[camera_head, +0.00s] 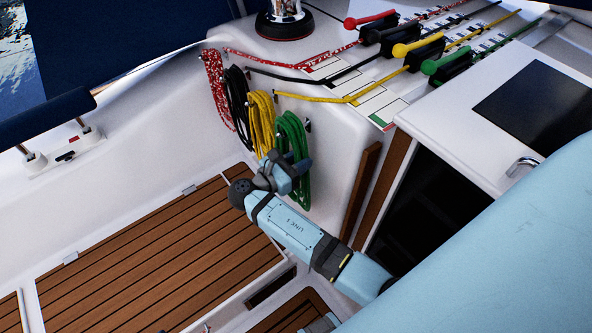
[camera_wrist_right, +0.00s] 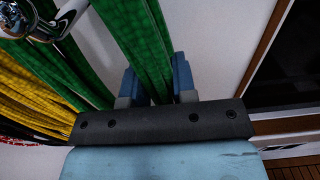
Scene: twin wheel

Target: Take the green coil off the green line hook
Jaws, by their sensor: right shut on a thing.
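The green coil (camera_head: 293,130) hangs on the white cockpit wall as the rightmost of the hung coils. The green line hook (camera_head: 308,125) shows as a small metal piece at the coil's upper right. My right gripper (camera_head: 287,172) is at the lower part of the green coil. In the right wrist view, strands of the green coil (camera_wrist_right: 138,40) run down between the two blue fingers (camera_wrist_right: 156,82), and the gripper is shut on them. Other green strands pass left of the fingers. A shiny metal hook (camera_wrist_right: 30,18) shows at the top left there. My left gripper is not in view.
The yellow coil (camera_head: 262,122) hangs close left of the green one, then the black coil (camera_head: 237,98) and the red-white coil (camera_head: 216,85). A wooden strip (camera_head: 366,185) and a dark doorway (camera_head: 425,205) are to the right. The slatted floor (camera_head: 150,265) is clear.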

